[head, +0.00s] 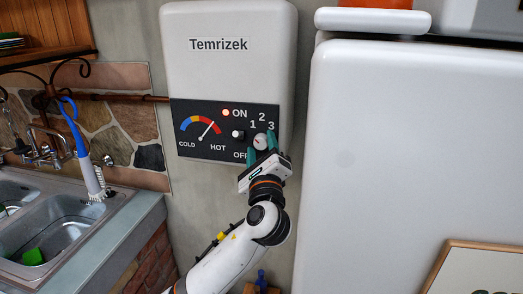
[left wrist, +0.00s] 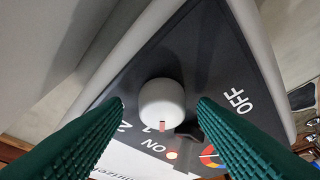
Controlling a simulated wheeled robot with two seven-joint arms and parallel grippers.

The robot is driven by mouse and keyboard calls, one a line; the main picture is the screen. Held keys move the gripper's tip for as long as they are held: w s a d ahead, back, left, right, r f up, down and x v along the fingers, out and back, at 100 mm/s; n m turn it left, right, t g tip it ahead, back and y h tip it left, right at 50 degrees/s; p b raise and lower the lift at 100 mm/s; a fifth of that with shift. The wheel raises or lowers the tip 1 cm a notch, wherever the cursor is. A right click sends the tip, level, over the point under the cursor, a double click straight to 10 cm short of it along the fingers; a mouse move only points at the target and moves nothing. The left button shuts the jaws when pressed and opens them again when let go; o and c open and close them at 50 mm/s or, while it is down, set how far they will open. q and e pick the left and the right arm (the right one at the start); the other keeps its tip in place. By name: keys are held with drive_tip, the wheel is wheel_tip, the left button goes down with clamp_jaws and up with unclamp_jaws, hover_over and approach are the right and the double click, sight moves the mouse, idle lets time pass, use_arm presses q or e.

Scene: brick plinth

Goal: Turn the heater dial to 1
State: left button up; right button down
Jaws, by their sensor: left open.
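The white heater (head: 228,60) hangs on the wall with a dark control panel (head: 188,145). Its round white dial (head: 260,141) sits at the panel's right, among the marks OFF, 1, 2 and 3. In the left wrist view the dial (left wrist: 162,98) shows a red mark at its lower edge, close beside the 1. My left gripper (head: 262,148) is at the panel. Its green fingers (left wrist: 161,103) are open, one on each side of the dial, with a gap on both sides. My right gripper is not in view.
A red lamp (head: 226,112) glows by ON, beside a temperature gauge (head: 201,128) and a small knob (head: 237,134). A white fridge (head: 410,150) stands close on the right. A sink (head: 60,225) is at the left.

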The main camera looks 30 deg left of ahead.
use_arm(q)
wheel_tip(320, 180, up, 9)
drive_tip(key=shift+d+r+b, duration=0.1)
drive_tip(key=shift+r+b, duration=0.05)
drive_tip(key=shift+b, duration=0.3)
drive_tip(key=shift+r, duration=0.2)
